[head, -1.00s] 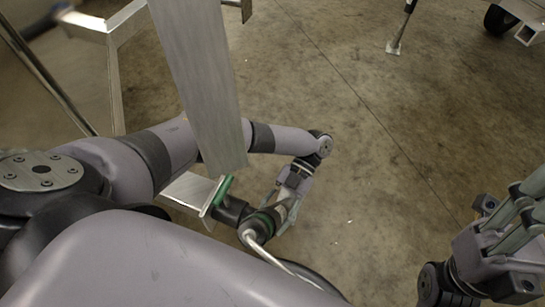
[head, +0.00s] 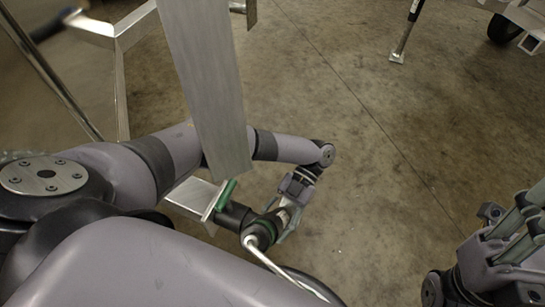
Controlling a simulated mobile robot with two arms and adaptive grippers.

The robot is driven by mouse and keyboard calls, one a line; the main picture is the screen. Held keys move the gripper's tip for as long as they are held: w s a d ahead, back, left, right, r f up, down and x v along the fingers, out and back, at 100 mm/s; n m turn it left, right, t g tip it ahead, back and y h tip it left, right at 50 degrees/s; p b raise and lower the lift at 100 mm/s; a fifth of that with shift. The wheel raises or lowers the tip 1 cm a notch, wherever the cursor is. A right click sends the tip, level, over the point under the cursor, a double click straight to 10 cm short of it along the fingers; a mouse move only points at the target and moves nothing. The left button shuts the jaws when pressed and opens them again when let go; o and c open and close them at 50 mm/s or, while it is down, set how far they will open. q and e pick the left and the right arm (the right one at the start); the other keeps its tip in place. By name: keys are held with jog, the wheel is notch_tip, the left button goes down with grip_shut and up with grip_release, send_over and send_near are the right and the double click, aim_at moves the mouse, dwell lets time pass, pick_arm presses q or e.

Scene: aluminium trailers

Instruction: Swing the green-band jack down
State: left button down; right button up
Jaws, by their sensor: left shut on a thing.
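The green-band jack (head: 261,234) sits low in the middle of the head view, beside an aluminium bracket (head: 193,197). It has a dark body with a green band, and a bare metal crank (head: 282,269) runs from its end toward the lower right. A green lever (head: 225,194) shows at the bracket. My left gripper (head: 287,216) is shut on the jack near the band; its fingertips are partly hidden. My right gripper (head: 516,232) is at the right edge, away from the jack. Its finger gap is unclear.
A long aluminium beam (head: 205,80) hangs over my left arm and hides part of it. A trailer frame (head: 118,50) stands at the upper left. Another jack leg (head: 405,38) stands at the upper right, near a wheel (head: 503,27). The concrete floor between is clear.

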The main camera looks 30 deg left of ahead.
aim_at(285, 214)
pick_arm(q)
jog(key=shift+s+d+f, duration=0.2)
jog(key=shift+d+f, duration=0.2)
jog(key=c, duration=0.8)
grip_release()
jog(key=shift+w, duration=0.1)
jog(key=shift+a+r, duration=0.1)
jog(key=shift+a, duration=0.05)
jog(key=shift+w+r, duration=0.1)
jog(key=shift+w, duration=0.2)
jog(key=shift+r+v, duration=0.2)
jog(key=shift+v, duration=1.65)
jog(key=shift+r+v, duration=0.2)
jog(key=shift+v, duration=1.6)
jog(key=shift+s+d, duration=0.15)
jog(key=shift+d, duration=0.05)
jog(key=shift+c, duration=0.4)
